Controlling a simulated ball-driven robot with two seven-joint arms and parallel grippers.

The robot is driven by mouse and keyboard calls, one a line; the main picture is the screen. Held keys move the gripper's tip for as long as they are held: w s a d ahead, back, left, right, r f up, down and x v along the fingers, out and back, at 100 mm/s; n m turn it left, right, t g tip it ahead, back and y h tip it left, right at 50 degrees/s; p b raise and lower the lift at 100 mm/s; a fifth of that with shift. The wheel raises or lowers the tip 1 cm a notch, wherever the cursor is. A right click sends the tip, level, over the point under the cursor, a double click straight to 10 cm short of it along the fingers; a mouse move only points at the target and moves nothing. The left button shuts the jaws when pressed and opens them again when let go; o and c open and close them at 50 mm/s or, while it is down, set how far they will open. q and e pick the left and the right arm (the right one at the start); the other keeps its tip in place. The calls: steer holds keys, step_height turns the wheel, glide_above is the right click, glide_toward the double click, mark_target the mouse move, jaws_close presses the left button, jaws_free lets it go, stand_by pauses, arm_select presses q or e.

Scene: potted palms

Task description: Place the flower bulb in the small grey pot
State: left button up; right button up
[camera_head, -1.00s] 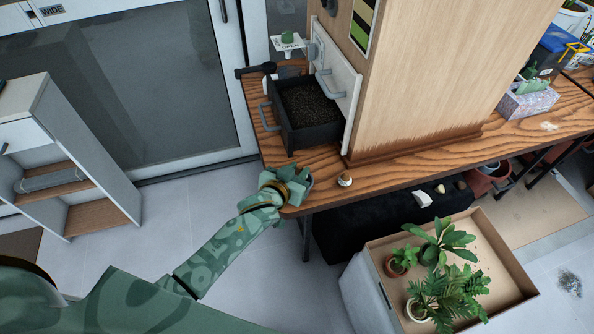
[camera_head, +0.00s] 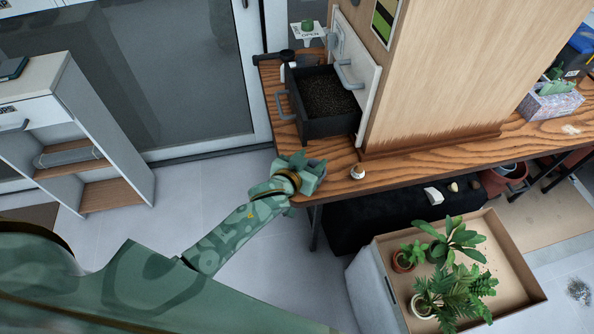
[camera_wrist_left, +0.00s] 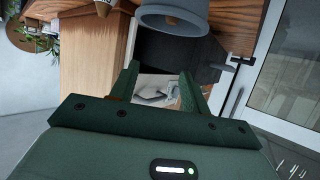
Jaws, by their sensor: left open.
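The flower bulb (camera_head: 357,171), small and pale, stands on the wooden bench near its front edge. In the head view the pot (camera_head: 318,166) is mostly hidden behind my left gripper (camera_head: 308,178). That gripper is open at the bench's front left corner, with nothing between its fingers (camera_wrist_left: 158,75). My right gripper is not in view.
A black soil drawer (camera_head: 325,104) sits on the bench (camera_head: 430,162) behind the pot, beside a wooden panel (camera_head: 430,80). A cardboard box (camera_head: 505,250) with potted plants stands front right. A shelf unit (camera_head: 75,130) stands left. The floor between is clear.

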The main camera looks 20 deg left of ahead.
arm_select(q)
steer(key=p+v, duration=0.2)
steer(key=v, duration=0.9)
steer(key=shift+s+p, duration=0.25)
steer(key=shift+p, duration=0.1)
steer(key=s+a+f+g, duration=0.1)
steer(key=s+f+g, duration=0.1)
steer(key=s+f, duration=0.35)
steer(key=s+a+f+m+g+y, duration=0.1)
steer(key=s+f+g, duration=0.1)
steer(key=f, duration=0.7)
steer(key=s+a+f+g, duration=0.1)
steer(key=s+f, duration=0.3)
steer(key=f, duration=0.3)
steer(key=s+a+f+g, duration=0.1)
steer(key=s+f, duration=0.3)
steer(key=s, duration=0.5)
steer(key=s+a+f+g, duration=0.2)
steer(key=s+f+g, duration=0.2)
steer(key=s, duration=0.5)
steer(key=s+a+f+m+g+y, duration=0.1)
steer(key=s+a+f+g, duration=0.1)
steer(key=s+f, duration=0.3)
steer(key=s, duration=0.4)
steer(key=shift+s+f+g, duration=0.25)
steer(key=shift+f+g, duration=0.05)
